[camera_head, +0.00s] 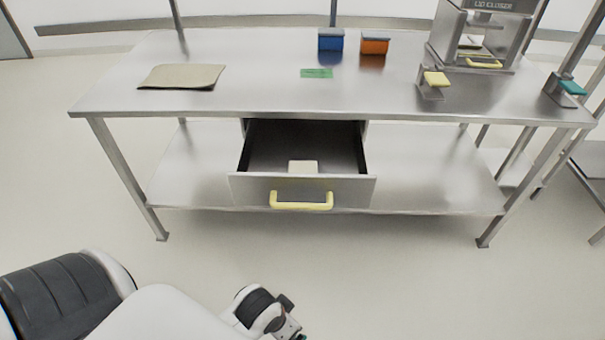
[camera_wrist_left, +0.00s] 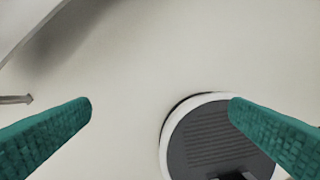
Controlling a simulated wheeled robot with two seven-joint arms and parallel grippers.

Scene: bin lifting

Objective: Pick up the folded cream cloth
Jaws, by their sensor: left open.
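A small cream block-like folded cloth (camera_head: 303,167) lies in the open drawer (camera_head: 302,187) under the table top, near the drawer's front wall. My left gripper (camera_head: 294,332) is low at the bottom edge of the head view, in front of the table and well apart from the drawer and the cloth. In the left wrist view its two teal fingers (camera_wrist_left: 160,103) are wide apart with nothing between them. That view shows the pale floor and part of my own base, not the cloth. My right gripper is not in view.
The drawer has a yellow handle (camera_head: 301,201). On the steel table (camera_head: 260,95) are a flat khaki mat (camera_head: 182,77), a green card (camera_head: 316,73), a blue bin (camera_head: 330,41), an orange bin (camera_head: 374,44) and a metal machine (camera_head: 482,40). The floor before the table is clear.

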